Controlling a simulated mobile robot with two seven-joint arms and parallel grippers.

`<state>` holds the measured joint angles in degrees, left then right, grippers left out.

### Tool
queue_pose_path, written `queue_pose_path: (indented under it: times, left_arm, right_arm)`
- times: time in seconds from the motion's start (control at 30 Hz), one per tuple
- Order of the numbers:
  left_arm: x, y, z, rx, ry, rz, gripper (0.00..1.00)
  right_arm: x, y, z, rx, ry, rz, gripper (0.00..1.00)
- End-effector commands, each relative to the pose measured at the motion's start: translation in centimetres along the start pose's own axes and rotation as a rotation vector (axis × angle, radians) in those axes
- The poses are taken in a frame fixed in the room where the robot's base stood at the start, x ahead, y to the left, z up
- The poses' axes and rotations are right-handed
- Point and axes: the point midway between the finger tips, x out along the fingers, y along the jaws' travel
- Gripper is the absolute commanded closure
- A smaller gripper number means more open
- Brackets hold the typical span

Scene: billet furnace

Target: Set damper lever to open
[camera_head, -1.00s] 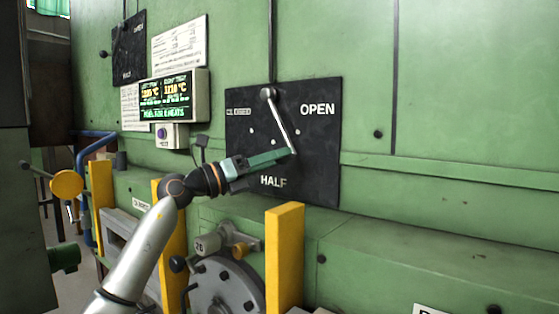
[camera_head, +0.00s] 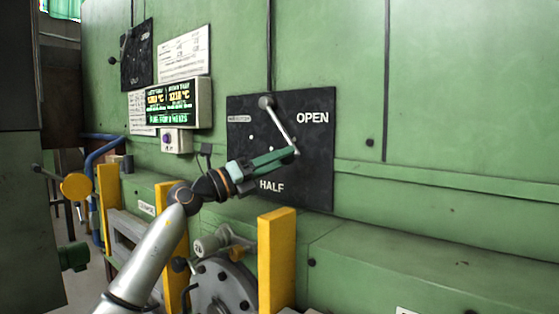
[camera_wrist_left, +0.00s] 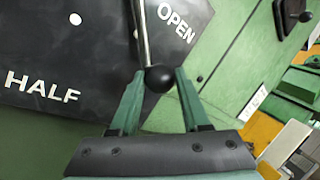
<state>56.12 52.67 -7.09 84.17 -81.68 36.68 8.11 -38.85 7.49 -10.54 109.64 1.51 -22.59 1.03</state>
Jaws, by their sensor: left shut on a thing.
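The damper lever (camera_head: 281,125) is a light metal rod on a black plate (camera_head: 318,175). It slants down and right from its pivot, between the HALF label (camera_head: 271,186) and the OPEN label (camera_head: 313,118). My left gripper (camera_head: 294,152) is shut on the lever's lower end, its green fingers reaching in from the left. In the left wrist view, the black ball knob (camera_wrist_left: 158,78) sits between the two fingertips, with the rod running up from it. The label at the plate's upper left is too small to read. My right gripper is out of view.
A yellow post (camera_head: 277,260) and a round flanged cover (camera_head: 222,287) stand below the plate. A lit display box (camera_head: 178,102) hangs to the left. A green ledge (camera_head: 430,245) juts out at lower right. The wall right of the plate is mostly clear.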

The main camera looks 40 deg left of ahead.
Motion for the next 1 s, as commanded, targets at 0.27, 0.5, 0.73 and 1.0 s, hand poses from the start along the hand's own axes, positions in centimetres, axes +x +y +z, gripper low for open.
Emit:
queue_pose_path:
  times: [0.27, 0.5, 0.73, 1.0]
  left_arm:
    - [0.0, -0.2, 0.1, -0.002, -0.004, -0.006, 0.33]
    - [0.0, -0.1, 0.1, -0.001, -0.003, -0.003, 0.24]
    - [-1.1, 0.2, -0.1, 0.001, -0.002, 0.001, 0.24]
    - [-6.7, 0.5, -0.5, 0.002, -0.001, 0.003, 0.24]
  right_arm:
    - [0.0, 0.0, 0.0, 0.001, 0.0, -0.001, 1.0]
    - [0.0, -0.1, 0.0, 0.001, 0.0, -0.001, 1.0]
    - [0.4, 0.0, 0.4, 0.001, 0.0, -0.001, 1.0]
    - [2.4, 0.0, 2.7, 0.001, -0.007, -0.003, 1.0]
